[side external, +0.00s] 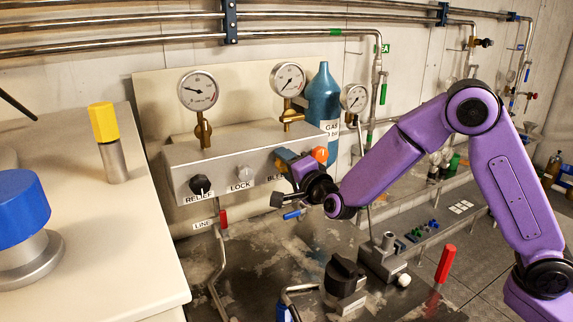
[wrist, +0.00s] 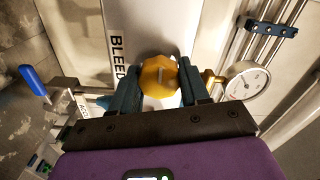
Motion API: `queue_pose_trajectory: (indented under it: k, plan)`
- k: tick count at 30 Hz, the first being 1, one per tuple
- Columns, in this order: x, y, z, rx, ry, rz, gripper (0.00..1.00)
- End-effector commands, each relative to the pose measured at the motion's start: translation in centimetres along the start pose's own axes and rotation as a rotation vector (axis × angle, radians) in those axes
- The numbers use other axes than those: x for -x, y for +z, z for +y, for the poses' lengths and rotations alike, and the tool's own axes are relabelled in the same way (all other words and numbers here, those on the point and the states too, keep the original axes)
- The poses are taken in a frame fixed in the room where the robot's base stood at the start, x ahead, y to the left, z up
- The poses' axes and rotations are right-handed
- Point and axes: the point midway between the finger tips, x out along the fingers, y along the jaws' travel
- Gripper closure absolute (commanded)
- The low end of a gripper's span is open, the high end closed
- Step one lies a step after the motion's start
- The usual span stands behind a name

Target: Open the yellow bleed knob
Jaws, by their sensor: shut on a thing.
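In the side view my gripper (side external: 288,163) is at the right part of the grey panel block (side external: 225,155). There it covers most of the knob and part of the label. The knob's turned angle is hard to tell.
An orange knob (side external: 320,154) sits close to the right of my gripper. The black RELIEF knob (side external: 200,185) and the grey LOCK knob (side external: 245,172) are on the panel's front to the left. Gauges (side external: 198,90) (side external: 288,79) stand on top. A blue bottle (side external: 322,100) stands behind.

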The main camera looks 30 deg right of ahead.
Motion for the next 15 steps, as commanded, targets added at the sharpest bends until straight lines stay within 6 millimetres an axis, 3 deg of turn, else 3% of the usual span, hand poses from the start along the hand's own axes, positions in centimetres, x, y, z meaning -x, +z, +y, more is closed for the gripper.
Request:
queue_pose_trajectory:
  k: [1, 2, 3, 15]
  plan:
    - [-0.07, -0.58, 0.41, 0.0, 0.01, 0.012, 0.45]
    - [-0.07, -0.57, 0.39, 0.0, 0.009, 0.012, 0.35]
    - [-0.07, -0.52, 0.35, 0.0, 0.008, 0.011, 0.31]
    - [0.64, -0.1, 0.03, -0.002, 0.002, 0.002, 0.31]
